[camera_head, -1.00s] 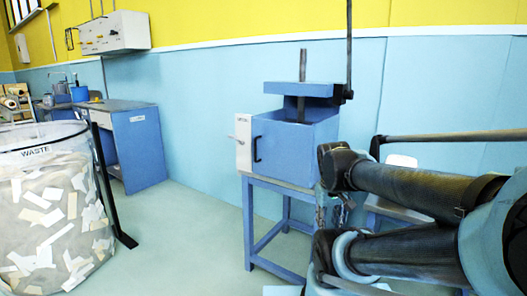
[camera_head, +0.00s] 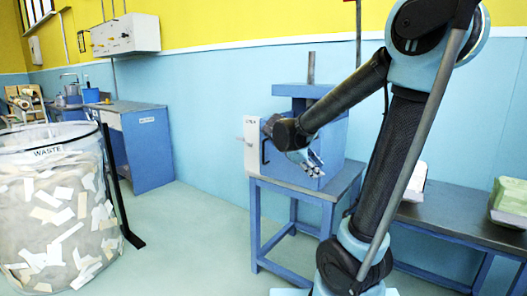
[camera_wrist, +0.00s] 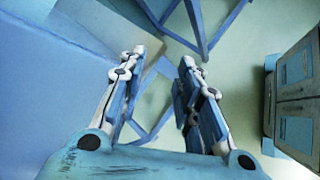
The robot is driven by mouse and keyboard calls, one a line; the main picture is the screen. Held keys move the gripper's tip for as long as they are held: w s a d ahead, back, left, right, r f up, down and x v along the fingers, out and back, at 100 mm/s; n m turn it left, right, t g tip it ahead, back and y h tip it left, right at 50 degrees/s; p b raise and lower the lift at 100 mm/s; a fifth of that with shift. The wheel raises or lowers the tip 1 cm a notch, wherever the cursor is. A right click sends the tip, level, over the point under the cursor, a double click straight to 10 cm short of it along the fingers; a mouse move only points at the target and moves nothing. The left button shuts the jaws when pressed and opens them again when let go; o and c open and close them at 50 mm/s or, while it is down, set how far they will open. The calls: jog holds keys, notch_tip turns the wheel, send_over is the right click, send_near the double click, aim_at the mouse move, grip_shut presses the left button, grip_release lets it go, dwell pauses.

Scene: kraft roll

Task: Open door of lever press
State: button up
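The lever press (camera_head: 335,150) is a blue box on a blue-legged stand (camera_head: 255,225), with a white panel (camera_head: 251,135) at its left edge. The dark door handle (camera_head: 264,150) shows on its front, just left of my wrist. The door looks shut, though my arm hides much of it. My gripper (camera_head: 312,167) is in front of the press in the head view, right of the handle. In the wrist view my gripper (camera_wrist: 163,62) has its fingers apart with nothing between them. A large blue surface (camera_wrist: 50,70) lies to its left there; the handle cannot be made out.
A clear waste bin (camera_head: 50,215) full of paper scraps stands at the left, with a black post beside it. A blue desk (camera_head: 140,150) is behind. A dark table (camera_head: 455,215) with pale blocks is at the right. Floor between bin and stand is free.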

jog(key=w+a+r+n+t+h, duration=0.1)
jog(key=w+a+n+t+h, duration=0.15)
jog(key=w+a, duration=0.4)
jog(key=w+a+r+n+t+h, duration=0.1)
jog(key=w+a+n+t, duration=0.2)
jog(key=a, duration=0.6)
jog(key=a+f+n+t+h, duration=0.2)
jog(key=a+n, duration=0.5)
jog(key=a, duration=1.1)
jog(key=t, duration=0.1)
send_over(263, 161)
jog(key=shift+w+r+m+y, duration=0.25)
jog(key=shift+w+r+y, duration=0.05)
jog(key=shift+w+y, duration=0.1)
grip_shut()
